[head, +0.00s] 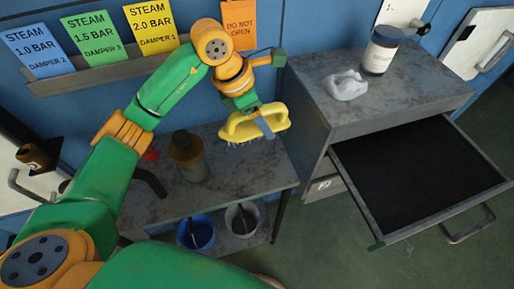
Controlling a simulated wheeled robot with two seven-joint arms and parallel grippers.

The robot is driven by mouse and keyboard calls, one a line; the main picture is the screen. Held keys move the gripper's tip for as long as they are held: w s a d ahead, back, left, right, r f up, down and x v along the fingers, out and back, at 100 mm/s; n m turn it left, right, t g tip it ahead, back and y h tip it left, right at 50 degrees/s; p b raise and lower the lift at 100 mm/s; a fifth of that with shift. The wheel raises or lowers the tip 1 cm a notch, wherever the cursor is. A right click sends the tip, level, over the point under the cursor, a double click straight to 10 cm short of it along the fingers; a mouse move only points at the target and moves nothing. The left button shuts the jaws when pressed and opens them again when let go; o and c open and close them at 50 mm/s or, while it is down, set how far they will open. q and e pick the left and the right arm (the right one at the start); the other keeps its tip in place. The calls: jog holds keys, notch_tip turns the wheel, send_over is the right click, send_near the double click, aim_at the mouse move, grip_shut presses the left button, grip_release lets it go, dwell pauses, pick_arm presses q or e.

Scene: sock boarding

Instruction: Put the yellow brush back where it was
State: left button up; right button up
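The yellow brush (240,130) is in my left gripper (264,125), above the right part of the low grey bench (226,181). Its bristles point down. A grey finger of the gripper lies across the handle, and the gripper looks shut on it. I cannot tell whether the bristles touch the bench top. My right gripper is not in view.
A dark jar (187,158) stands on the bench. A blue bucket (196,233) and a grey bucket (242,219) are below. The cabinet (310,101) has an open, empty-looking drawer (420,180); a white cloth (345,86) and bottle (380,52) are on top.

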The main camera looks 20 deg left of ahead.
pick_arm(q)
notch_tip(320, 180, down, 7)
jog(key=shift+r+p, duration=0.2)
jog(key=shift+p, duration=0.3)
jog(key=shift+f, duration=0.35)
jog(key=o, duration=1.3)
jog(key=shift+a+r, duration=0.1)
jog(key=shift+r, duration=0.25)
jog(key=b+v, duration=0.1)
jog(key=v, duration=1)
jog(key=shift+s+a+r, duration=0.15)
jog(key=shift+r, duration=0.15)
